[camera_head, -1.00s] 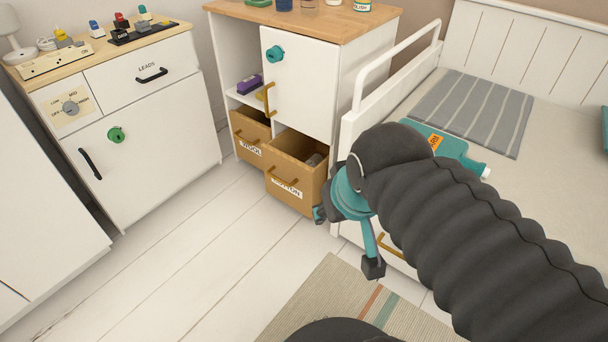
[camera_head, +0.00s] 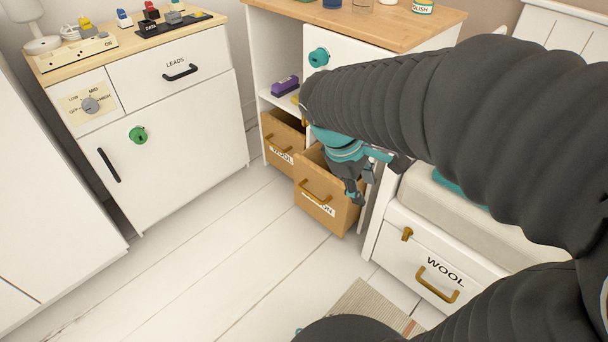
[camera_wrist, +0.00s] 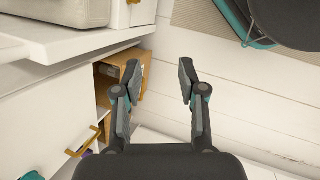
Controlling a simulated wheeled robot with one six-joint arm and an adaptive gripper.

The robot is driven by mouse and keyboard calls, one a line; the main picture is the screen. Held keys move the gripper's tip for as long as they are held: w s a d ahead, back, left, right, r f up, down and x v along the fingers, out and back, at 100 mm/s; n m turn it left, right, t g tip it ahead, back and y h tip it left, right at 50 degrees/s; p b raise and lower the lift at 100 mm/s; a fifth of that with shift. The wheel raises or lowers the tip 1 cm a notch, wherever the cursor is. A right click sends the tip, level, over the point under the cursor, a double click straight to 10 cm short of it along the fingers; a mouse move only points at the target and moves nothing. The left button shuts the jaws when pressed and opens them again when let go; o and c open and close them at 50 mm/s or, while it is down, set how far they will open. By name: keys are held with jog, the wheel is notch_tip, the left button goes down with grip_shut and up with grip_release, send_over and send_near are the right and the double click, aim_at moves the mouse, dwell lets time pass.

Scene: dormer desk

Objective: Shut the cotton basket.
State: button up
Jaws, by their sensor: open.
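The cotton basket (camera_head: 328,208) is a tan box with a brass handle and a white label, partly covered, at the bottom of the white cabinet. It stands pulled out, with its open top showing. My gripper (camera_head: 380,178) is open and empty above the basket's right side; the arm hides part of the basket and cabinet. I cannot tell whether the gripper touches the basket. In the wrist view a tan box (camera_wrist: 122,57), likely this basket, lies beside the left finger of my open gripper (camera_wrist: 160,72).
A wool basket (camera_head: 283,157) sits left of the cotton basket. A white cupboard (camera_head: 165,140) stands at the left. The floor (camera_head: 210,265) in front is clear, with a striped rug (camera_head: 372,308).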

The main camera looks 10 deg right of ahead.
jog(key=w+a+f+n+h+b, duration=0.35)
jog(key=w+f+n+h, duration=0.65)
jog(key=w+f+n, duration=0.75)
jog(key=n+t+h+b, duration=0.2)
jog(key=n+t+b, duration=0.1)
jog(key=n+t, duration=1.05)
send_near(311, 194)
jog(key=w+d+n, duration=0.1)
jog(key=w+d, duration=0.1)
jog(key=w+d+r+n+g, duration=0.1)
jog(key=w+d, duration=0.1)
jog(key=d, duration=0.1)
jog(key=w+d+r+g, duration=0.1)
jog(key=w+d, duration=0.1)
jog(key=shift+w+d+r+n, duration=0.1)
jog(key=shift+w+d+n, duration=0.1)
jog(key=shift+n, duration=0.2)
jog(key=shift+a, duration=0.1)
grip_shut()
